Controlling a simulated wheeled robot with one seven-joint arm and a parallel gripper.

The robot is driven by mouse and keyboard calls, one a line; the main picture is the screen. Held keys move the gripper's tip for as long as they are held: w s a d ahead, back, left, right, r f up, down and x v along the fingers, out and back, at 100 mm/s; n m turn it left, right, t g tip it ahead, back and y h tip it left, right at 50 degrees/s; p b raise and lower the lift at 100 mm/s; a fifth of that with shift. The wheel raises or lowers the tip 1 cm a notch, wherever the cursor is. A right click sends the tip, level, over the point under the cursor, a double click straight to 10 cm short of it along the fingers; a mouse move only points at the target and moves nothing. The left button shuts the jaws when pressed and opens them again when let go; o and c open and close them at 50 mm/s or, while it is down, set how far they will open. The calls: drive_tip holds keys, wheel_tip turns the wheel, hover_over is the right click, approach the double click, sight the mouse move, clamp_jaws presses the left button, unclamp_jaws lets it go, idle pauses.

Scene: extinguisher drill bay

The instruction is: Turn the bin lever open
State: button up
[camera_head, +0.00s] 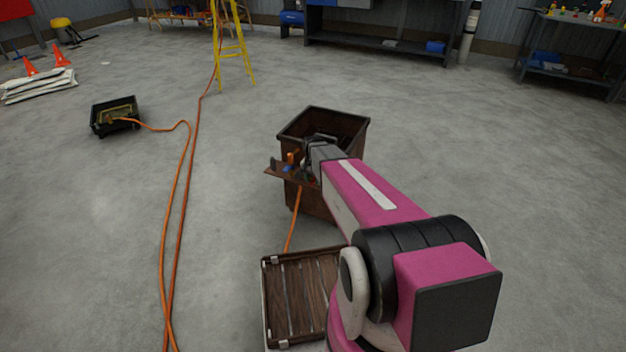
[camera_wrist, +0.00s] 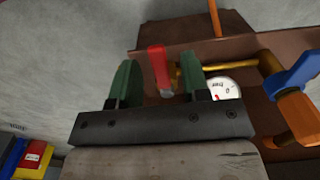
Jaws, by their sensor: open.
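A brown bin (camera_head: 292,192) stands in mid-floor in the head view, with a small brown shelf (camera_head: 283,174) of fittings on its near left side. My gripper (camera_wrist: 161,80) is open in the wrist view, its two green fingers apart. A red lever (camera_wrist: 157,62) stands up between the fingers, with a gap to each. A brass pipe (camera_wrist: 230,66) runs right from it, past a white dial gauge (camera_wrist: 224,88) partly covered by the right finger. A blue handle (camera_wrist: 293,76) on an orange fitting (camera_wrist: 298,112) is farther right. In the head view my arm hides much of the fittings.
An orange hose (camera_head: 294,222) hangs below the shelf. A black tray (camera_head: 115,128), long orange hoses (camera_head: 170,230) and a yellow stepladder (camera_head: 235,62) are to the left and back. The floor right of the bin is clear.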

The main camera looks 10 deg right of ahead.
clamp_jaws()
drive_tip(key=shift+d, duration=0.1)
drive_tip(key=d+n, duration=0.1)
drive_tip(key=n, duration=0.3)
drive_tip(key=d+n, duration=0.2)
drive_tip(key=n, duration=0.2)
drive_tip(key=d+n, duration=0.2)
drive_tip(key=n, duration=0.2)
drive_tip(key=shift+s+d+n, duration=0.15)
drive_tip(key=shift+d+n, duration=0.05)
drive_tip(key=shift+n, duration=0.2)
drive_tip(key=shift+w+d+n, duration=0.25)
drive_tip(key=shift+d+n, duration=0.05)
drive_tip(key=shift+n, duration=0.55)
drive_tip(key=shift+w+d+n, duration=0.25)
drive_tip(key=shift+n, duration=0.65)
drive_tip(key=shift+w+d+n, duration=0.25)
drive_tip(key=shift+d+n, duration=0.05)
drive_tip(key=shift+n, duration=0.55)
